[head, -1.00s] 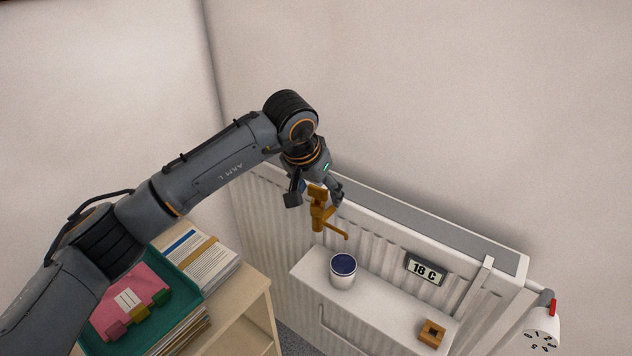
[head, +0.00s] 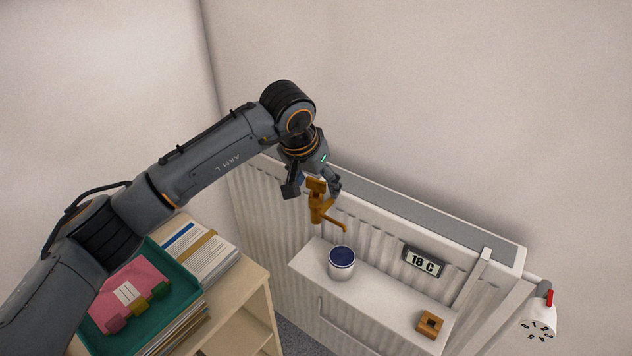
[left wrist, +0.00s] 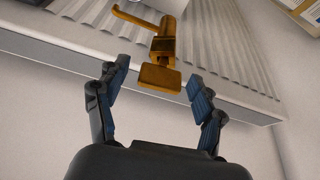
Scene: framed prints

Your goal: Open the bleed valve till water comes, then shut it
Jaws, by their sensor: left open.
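The brass bleed valve (head: 317,207) sits at the upper left of the white radiator (head: 375,207), with its spout pointing down to the right. Its flat square handle (left wrist: 160,78) shows in the left wrist view between and just beyond my fingertips. My left gripper (head: 312,188) is open around the handle's end; in the left wrist view the left gripper (left wrist: 153,84) has a gap on both sides of it. A white cup (head: 341,268) with a dark blue inside stands on the shelf below the spout. No water shows at the spout. My right gripper is not in view.
A white shelf (head: 385,299) fronts the radiator and holds a small wooden block (head: 429,324). An 18 C display (head: 423,262) and a white dial with a red mark (head: 540,318) are at right. A bookcase with a teal tray (head: 185,296) stands at left.

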